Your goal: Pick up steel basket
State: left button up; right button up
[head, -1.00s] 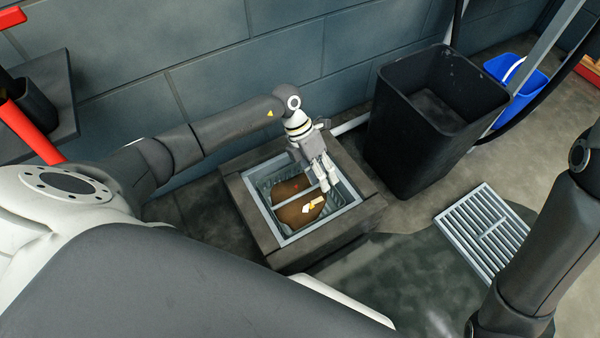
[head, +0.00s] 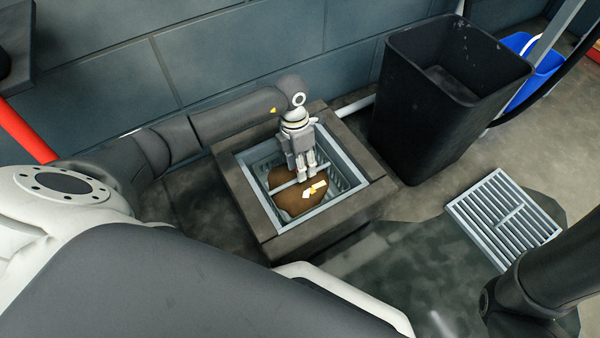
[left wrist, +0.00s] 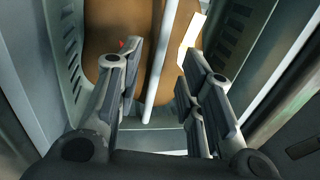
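My left gripper (head: 305,177) points down over the basket. Its fingers are apart, with the bar between them in the left wrist view (left wrist: 158,75); they do not look closed on it. My right gripper is out of view; only part of that arm shows at the lower right.
A dark raised frame (head: 245,205) surrounds the opening. A tall black bin (head: 430,110) stands right of it, with a blue bucket (head: 540,70) behind. A slotted grate (head: 503,218) lies on the wet floor at right. A block wall closes the back.

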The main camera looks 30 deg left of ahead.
pick_arm(q)
jog(key=shift+s+d+f+b, duration=0.1)
jog(key=shift+s+f+b, duration=0.05)
jog(key=shift+f+b, duration=0.7)
jog(key=shift+s+d+f+b, duration=0.1)
jog(key=shift+s+f+b, duration=0.05)
jog(key=shift+f+b, duration=0.7)
jog(key=shift+s+d+f+b, duration=0.1)
jog(key=shift+s+f+b, duration=0.05)
jog(key=shift+f+b, duration=0.65)
jog(key=shift+c, duration=0.4)
grip_shut()
